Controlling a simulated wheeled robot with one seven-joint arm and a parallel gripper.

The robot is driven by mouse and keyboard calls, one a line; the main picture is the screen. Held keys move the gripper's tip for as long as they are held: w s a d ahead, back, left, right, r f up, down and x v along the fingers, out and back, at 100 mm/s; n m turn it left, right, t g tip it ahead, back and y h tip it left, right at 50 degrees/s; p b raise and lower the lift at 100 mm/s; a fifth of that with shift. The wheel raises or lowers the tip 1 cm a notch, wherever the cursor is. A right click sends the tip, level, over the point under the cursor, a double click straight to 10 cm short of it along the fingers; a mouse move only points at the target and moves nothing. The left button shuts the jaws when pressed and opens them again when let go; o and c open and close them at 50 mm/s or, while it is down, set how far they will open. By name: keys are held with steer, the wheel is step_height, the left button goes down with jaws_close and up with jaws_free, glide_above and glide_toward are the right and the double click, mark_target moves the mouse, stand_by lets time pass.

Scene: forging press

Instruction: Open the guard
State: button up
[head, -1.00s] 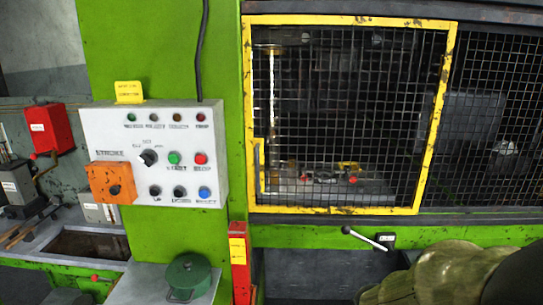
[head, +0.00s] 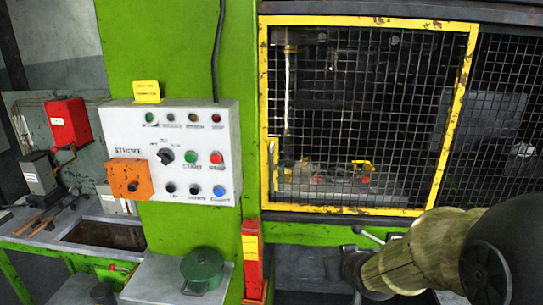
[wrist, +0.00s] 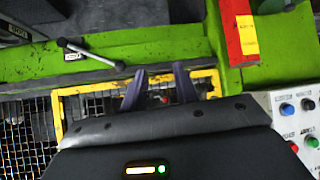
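The guard is a yellow-framed wire-mesh door (head: 370,211) on the green press, and it is shut. Its upright handle (head: 272,165) is on the left side of the frame. In the wrist view, which looks upside down, the guard's yellow frame (wrist: 58,120) is partly hidden behind my gripper. My gripper (wrist: 160,82) has its two dark fingers apart with nothing held between them. In the head view my gripper (head: 354,270) is below the guard's lower edge, right of the handle and apart from it.
A lever (head: 368,235) projects below the guard, close to my gripper; it also shows in the wrist view (wrist: 90,52). A control box (head: 180,130) stands left of the guard. A red post (head: 252,265) and a green pot (head: 203,268) are below it.

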mark_target(272, 162)
steer(key=w+a+r+n+t+y+p, duration=0.1)
steer(key=w+a+r+n+t+y, duration=0.1)
steer(key=r, duration=0.6)
steer(key=w+a+r+n+t+y+p, duration=0.1)
steer(key=w+a+r+n+t+y, duration=0.1)
steer(key=w+a+r+y, duration=0.3)
step_height(272, 162, up, 3)
steer(key=shift+a+f+t+y+p, duration=0.15)
steer(key=shift+a+t+y+p, duration=0.3)
steer(key=shift+a, duration=0.5)
steer(key=shift+w, duration=0.1)
steer(key=p+x, duration=0.6)
steer(key=x, duration=1)
steer(key=shift+r+p, duration=0.3)
steer(key=shift+p, duration=0.05)
steer(key=shift+w+a+f, duration=0.15)
steer(key=shift+w+a, duration=0.25)
steer(key=shift+w, duration=0.1)
jaws_close()
